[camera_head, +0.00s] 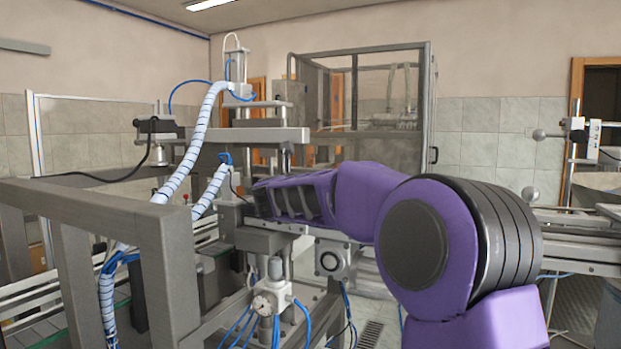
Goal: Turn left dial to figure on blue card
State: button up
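My purple arm reaches from the lower right to the machine in the middle. The far end of the arm, where my gripper (256,203) is, lies against the grey machine parts at centre left. Its fingers cannot be made out, so I cannot tell whether they are open or shut or touch anything. I cannot make out a left dial or a blue card. A small round gauge-like fitting (263,304) sits low on the machine, too small to read.
A grey frame (100,205) stands close at the left. White-and-blue wrapped hoses (190,150) hang before the machine. A block with a round fitting (329,262) is below my arm. A glazed cabinet (365,100) stands behind; a conveyor (580,225) runs at right.

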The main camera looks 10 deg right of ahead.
grip_shut()
dwell(0.4)
jog(key=shift+h, duration=0.3)
jog(key=m+g+h, duration=0.1)
jog(key=m+h, duration=0.1)
jog(key=m+g+h+p, duration=0.1)
jog(key=m+g+h, duration=0.1)
jog(key=shift+a+r+g+h+p, duration=0.1)
jog(key=shift+a+g+h+p, duration=0.05)
jog(key=shift+g+h+p, duration=0.15)
jog(key=m+g+h+p, duration=0.2)
jog(key=g, duration=0.1)
jog(key=shift+m+g+h+p, duration=0.9)
jog(key=shift+m+g+p, duration=0.15)
jog(key=shift+m+g, duration=0.35)
jog(key=shift+d+g, duration=0.2)
jog(key=shift+g, duration=0.4)
